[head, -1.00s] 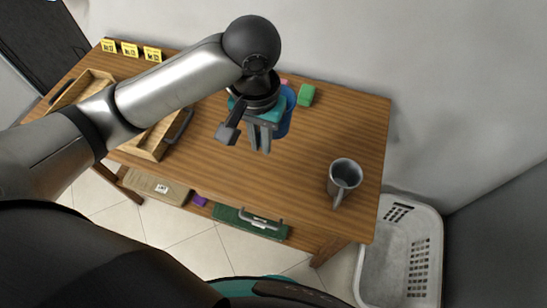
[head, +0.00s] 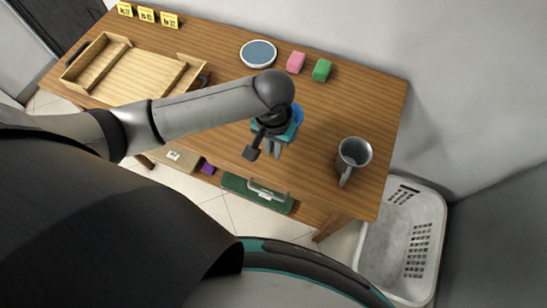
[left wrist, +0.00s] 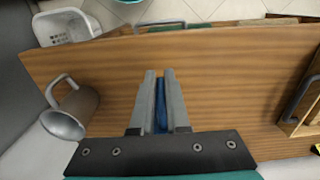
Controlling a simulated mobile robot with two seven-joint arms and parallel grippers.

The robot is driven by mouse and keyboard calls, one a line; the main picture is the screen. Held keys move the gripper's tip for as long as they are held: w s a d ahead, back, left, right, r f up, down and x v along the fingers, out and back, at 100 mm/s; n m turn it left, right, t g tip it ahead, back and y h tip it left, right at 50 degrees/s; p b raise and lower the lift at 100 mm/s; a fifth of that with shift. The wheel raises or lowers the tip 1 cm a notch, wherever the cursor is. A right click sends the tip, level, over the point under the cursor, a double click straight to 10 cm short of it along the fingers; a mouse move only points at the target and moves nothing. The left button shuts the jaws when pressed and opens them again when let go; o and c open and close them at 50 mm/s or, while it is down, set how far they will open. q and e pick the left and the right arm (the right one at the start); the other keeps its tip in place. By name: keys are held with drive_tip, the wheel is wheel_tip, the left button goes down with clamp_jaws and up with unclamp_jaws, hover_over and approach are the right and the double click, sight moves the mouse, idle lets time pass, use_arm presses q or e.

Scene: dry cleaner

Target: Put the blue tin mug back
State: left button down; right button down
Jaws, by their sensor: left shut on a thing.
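The blue tin mug (head: 298,113) is mostly hidden behind my left gripper (head: 272,150) in the head view; only a blue edge shows. In the left wrist view a narrow blue strip of the mug (left wrist: 160,106) shows between the fingers of my left gripper (left wrist: 160,76), which is shut on it. The gripper is over the wooden table (head: 225,120), left of a grey metal mug. I cannot tell whether the blue mug touches the tabletop. My right gripper is not in view.
A grey mug (head: 354,154) stands near the right edge. A round blue-grey, white-rimmed dish (head: 258,53), pink block (head: 296,62) and green block (head: 322,70) lie at the back. A wooden tray (head: 125,75) is left. A white basket (head: 405,235) stands on the floor at right.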

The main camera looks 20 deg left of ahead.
use_arm(q)
drive_tip(key=shift+f+b, duration=0.45)
drive_tip(key=shift+f, duration=2.25)
drive_tip(key=shift+f, duration=0.1)
drive_tip(key=c, duration=0.9)
unclamp_jaws()
wheel_tip(320, 180, up, 12)
drive_tip(key=shift+r+p, duration=0.15)
drive_tip(key=shift+p, duration=1)
